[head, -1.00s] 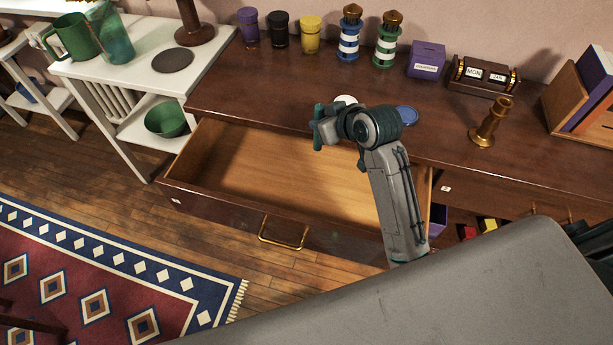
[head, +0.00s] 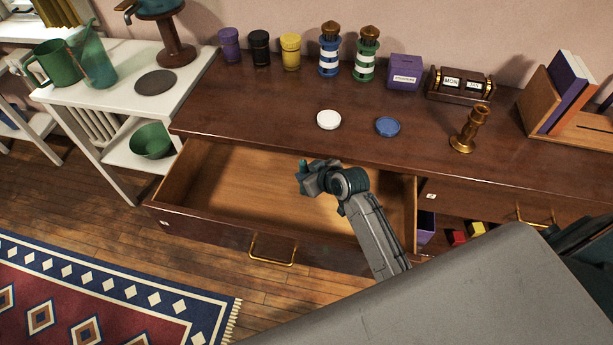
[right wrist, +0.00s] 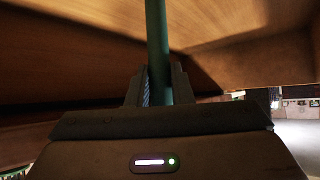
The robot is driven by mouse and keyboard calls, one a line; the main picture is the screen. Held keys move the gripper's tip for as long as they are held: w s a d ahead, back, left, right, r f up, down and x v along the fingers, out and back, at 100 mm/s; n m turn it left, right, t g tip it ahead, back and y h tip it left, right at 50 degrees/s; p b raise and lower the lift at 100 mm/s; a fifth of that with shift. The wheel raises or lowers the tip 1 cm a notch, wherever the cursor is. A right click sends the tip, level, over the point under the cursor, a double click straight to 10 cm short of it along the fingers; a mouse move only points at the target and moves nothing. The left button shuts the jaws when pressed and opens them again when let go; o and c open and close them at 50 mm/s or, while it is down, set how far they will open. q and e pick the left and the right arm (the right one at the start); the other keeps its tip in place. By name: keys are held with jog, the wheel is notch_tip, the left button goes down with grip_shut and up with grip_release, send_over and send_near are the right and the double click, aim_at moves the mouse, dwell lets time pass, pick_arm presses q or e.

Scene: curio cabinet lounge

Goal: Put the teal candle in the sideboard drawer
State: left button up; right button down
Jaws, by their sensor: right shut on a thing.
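The teal candle (right wrist: 157,40) stands out between the two fingers of my right gripper (right wrist: 160,85) in the right wrist view. In the head view only a small teal bit of the candle (head: 303,164) shows at my right gripper (head: 304,178), which is shut on it. The sideboard drawer (head: 235,190) is pulled open and looks empty. My right gripper is over the open drawer, toward its right half. Wooden drawer surfaces fill much of the right wrist view. I cannot tell whether the candle touches the drawer. My left gripper is not in view.
On the sideboard top (head: 250,110) are a white disc (head: 329,120), a blue disc (head: 388,126) and a brass candlestick (head: 469,130). Jars, lighthouse-shaped mills and a purple box (head: 404,72) line the back. A white side table (head: 110,85) stands at the left.

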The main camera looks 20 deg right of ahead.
jog(key=shift+f, duration=0.9)
jog(key=shift+f, duration=0.15)
jog(key=c, duration=1.3)
grip_release()
jog(key=v, duration=1.2)
jog(key=shift+r, duration=0.25)
